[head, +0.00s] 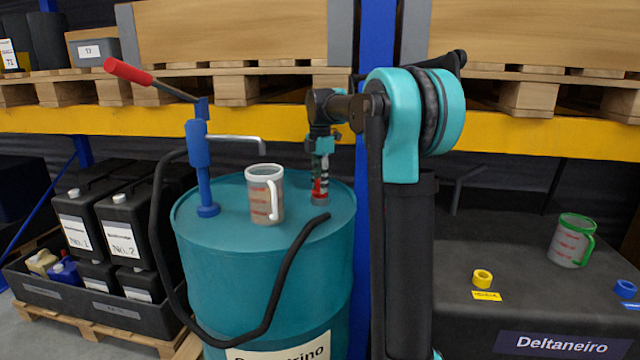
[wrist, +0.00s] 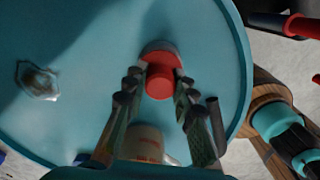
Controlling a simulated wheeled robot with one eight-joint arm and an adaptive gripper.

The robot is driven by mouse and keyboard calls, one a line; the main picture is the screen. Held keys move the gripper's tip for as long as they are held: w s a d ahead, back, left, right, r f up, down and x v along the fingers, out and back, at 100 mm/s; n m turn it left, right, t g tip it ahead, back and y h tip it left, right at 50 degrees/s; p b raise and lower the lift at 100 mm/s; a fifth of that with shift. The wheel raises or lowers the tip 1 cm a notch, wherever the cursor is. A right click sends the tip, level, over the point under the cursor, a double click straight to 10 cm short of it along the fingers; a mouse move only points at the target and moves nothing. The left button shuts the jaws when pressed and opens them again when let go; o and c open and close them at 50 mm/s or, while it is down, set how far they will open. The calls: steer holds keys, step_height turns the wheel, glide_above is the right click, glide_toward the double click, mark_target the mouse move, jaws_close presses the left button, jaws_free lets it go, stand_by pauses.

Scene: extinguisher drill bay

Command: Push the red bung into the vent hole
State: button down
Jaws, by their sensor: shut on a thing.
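The red bung (head: 317,187) is between the fingers of my gripper (head: 322,172), low over the right part of the teal drum's top (head: 290,222). In the wrist view my gripper (wrist: 160,88) is shut on the red bung (wrist: 160,82), with a finger on each side. A small grey ring (head: 320,200) shows directly under the bung. The vent hole's opening is hidden; I cannot tell how far the bung is in it.
A measuring jug (head: 265,195) stands on the drum left of my gripper. A blue hand pump (head: 201,165) with a red handle and black hose stands farther left. Shelf pallets (head: 240,85) are behind. A green-rimmed jug (head: 572,240) stands on the right-hand dark surface.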

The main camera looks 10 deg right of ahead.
steer(key=shift+f, duration=0.4)
steer(key=c, duration=1.2)
jaws_free()
steer(key=shift+o, duration=0.2)
